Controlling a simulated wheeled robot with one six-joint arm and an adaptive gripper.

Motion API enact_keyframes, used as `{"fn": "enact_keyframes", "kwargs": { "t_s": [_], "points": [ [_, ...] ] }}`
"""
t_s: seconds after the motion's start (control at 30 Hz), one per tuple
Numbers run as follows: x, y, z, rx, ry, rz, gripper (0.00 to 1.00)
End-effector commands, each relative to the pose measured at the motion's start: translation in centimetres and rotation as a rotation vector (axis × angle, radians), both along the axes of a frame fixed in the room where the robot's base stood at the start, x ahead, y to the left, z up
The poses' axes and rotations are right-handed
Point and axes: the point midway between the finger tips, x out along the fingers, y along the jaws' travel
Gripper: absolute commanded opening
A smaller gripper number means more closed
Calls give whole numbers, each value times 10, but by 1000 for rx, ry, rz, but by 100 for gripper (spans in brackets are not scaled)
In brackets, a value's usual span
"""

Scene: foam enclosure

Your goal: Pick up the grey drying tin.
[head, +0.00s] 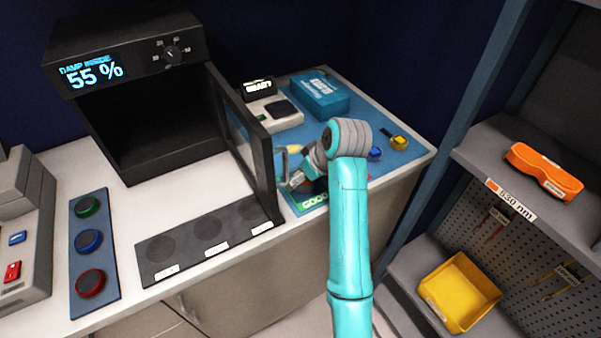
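I cannot make out a grey drying tin in the head view. My gripper (294,181) is at the right side of the open black door (245,140), close to its pale handle (284,160). My teal arm hides part of the gripper, and I cannot tell whether its fingers are apart or touch the handle. The black cabinet (150,125) has a display reading "DAMP INSIDE 55 %". Its dark inside shows no clear object.
A dark strip (185,262) with several labelled round spots lies before the cabinet. A blue panel (110,240) holds green, blue and red round pieces. A blue mat (405,160) carries a teal box (320,97) and small items. Shelves at right hold an orange case (543,170) and yellow bin (435,290).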

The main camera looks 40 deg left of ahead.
Motion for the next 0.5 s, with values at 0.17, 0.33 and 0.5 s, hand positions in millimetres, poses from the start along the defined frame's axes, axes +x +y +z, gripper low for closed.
{"fn": "enact_keyframes", "kwargs": {
  "t_s": [0.17,0.33,0.5],
  "points": [
    [-1,-1,-3,2,-2,0,89],
    [-1,-1,-3,1,-2,0,69],
    [-1,-1,-3,1,-2,0,26]
  ]
}}
